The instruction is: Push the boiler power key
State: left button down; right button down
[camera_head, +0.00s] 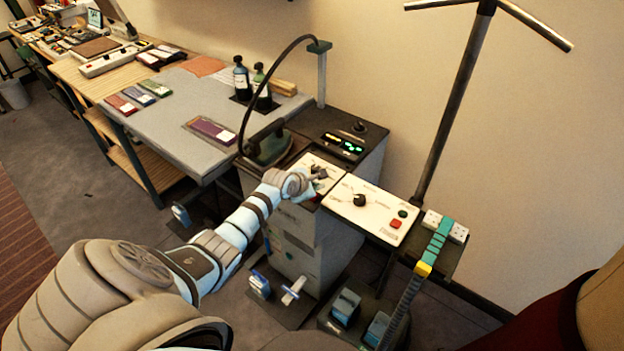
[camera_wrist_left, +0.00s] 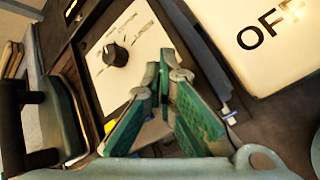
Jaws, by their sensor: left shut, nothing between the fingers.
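The boiler is a grey cabinet (camera_head: 300,240) with a dark top and white control panels. The left panel (camera_head: 312,165) is partly hidden by my left gripper (camera_head: 320,178). The wrist view shows this panel (camera_wrist_left: 140,45) with a black knob (camera_wrist_left: 115,55). My left gripper also shows in the wrist view (camera_wrist_left: 163,72), with its green-padded fingers together and empty over the panel's lower part. The power key cannot be picked out; the gripper may cover it. I cannot tell whether the fingertips touch the panel. My right gripper is out of view.
A second white panel (camera_head: 365,208) has a black knob and a red button (camera_head: 395,224). A lit display (camera_head: 343,144) is behind. An iron (camera_head: 268,145) with a dark hose sits left. A pole (camera_head: 455,110) rises at the right. White sockets (camera_head: 457,231) stand beyond the panel.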

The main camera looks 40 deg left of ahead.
pick_arm(q)
notch_tip(320, 180, up, 2)
jog(key=shift+r+p, duration=0.2)
jog(key=shift+p, duration=1)
notch_tip(320, 180, up, 4)
jog(key=shift+f+b, duration=0.25)
jog(key=shift+b, duration=0.05)
